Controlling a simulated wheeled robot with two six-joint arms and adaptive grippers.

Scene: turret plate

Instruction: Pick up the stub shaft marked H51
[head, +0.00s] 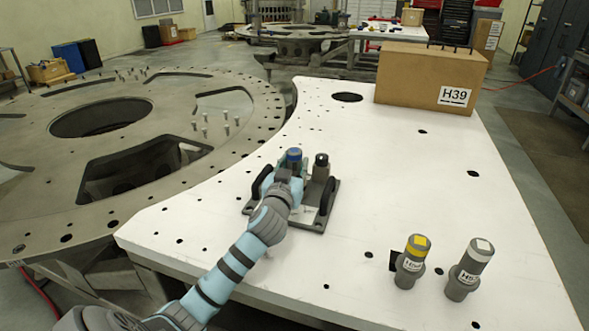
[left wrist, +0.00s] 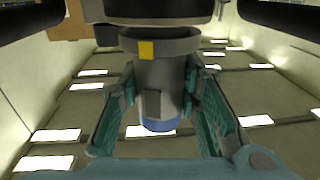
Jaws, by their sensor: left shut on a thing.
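My left gripper (head: 285,178) is over the dark fixture (head: 325,210) on the white table. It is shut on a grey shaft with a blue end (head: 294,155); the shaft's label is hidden. The left wrist view shows this grey shaft (left wrist: 160,85) between the two finger pads, with a yellow square on it. Two stub shafts stand upright at the table's near right: one yellow-topped (head: 412,262), one with a pale grey top (head: 469,270). The grey-topped one's label starts with H5; its end is unclear. The yellow-topped one's label is too small to read surely. My right gripper is out of view.
A black-topped post (head: 321,166) stands on the fixture just right of the gripper. A cardboard box marked H39 (head: 425,75) is at the table's far end. A large round metal plate (head: 60,185) lies left. The table's middle right is clear, with small holes.

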